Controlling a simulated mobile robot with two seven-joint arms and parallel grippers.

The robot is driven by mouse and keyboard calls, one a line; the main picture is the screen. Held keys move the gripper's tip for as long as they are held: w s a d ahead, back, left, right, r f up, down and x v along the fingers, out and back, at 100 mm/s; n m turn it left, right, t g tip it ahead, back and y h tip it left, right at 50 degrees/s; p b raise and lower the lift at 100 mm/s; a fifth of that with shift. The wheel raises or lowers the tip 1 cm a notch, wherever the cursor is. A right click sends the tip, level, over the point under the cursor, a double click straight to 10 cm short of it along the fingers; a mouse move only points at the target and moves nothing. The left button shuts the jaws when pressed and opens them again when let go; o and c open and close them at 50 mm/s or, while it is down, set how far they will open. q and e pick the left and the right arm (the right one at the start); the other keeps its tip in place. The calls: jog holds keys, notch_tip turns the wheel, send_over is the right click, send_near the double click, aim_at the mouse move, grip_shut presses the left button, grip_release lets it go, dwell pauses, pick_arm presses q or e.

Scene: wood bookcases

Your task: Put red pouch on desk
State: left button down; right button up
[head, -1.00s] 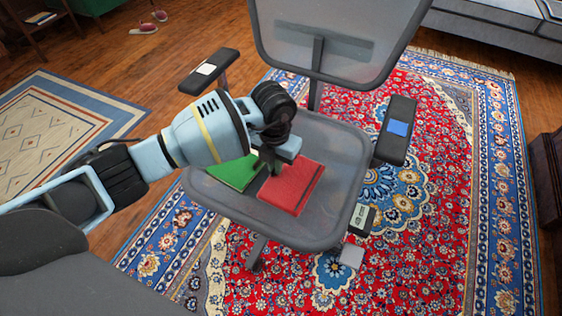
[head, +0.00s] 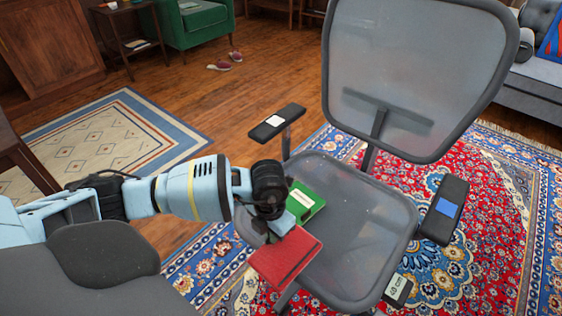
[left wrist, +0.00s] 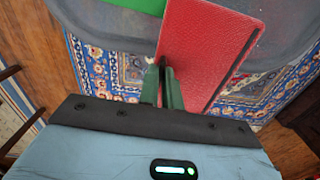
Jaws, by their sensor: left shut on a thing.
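The red pouch (head: 285,258) is a flat red rectangle with a dark band along one edge. My left gripper (head: 275,232) is shut on one edge of it and holds it slightly tilted at the front left of the grey chair seat (head: 365,225). In the left wrist view the pouch (left wrist: 208,45) extends away from the green fingers (left wrist: 166,84), with rug showing below it. A desk cannot be clearly made out; a dark wooden furniture piece (head: 22,160) shows at the left edge. My right gripper is out of view.
A green book-like item (head: 308,203) lies on the seat close behind the gripper. The chair's armrests (head: 277,122) and tall backrest (head: 415,75) stand around the seat.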

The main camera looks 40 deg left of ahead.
pick_arm(q)
jog(key=shift+w+d+r+m, duration=0.15)
jog(key=shift+d+r+m, duration=0.1)
jog(key=shift+r+m, duration=0.3)
jog(key=d+r+m, duration=0.4)
jog(key=r+m, duration=0.6)
jog(key=m, duration=0.5)
notch_tip(320, 180, up, 5)
jog(key=m, duration=0.9)
send_over(286, 249)
jog(key=s+d, duration=0.1)
jog(key=s, duration=0.1)
jog(key=r+m, duration=0.1)
jog(key=m, duration=0.2)
jog(key=s+r+m, duration=0.1)
jog(key=r+m, duration=0.1)
jog(key=m, duration=0.1)
jog(key=s+r+m, duration=0.1)
jog(key=r+m, duration=0.1)
jog(key=m, duration=0.2)
jog(key=shift+s+d, duration=0.15)
jog(key=shift+d, duration=0.2)
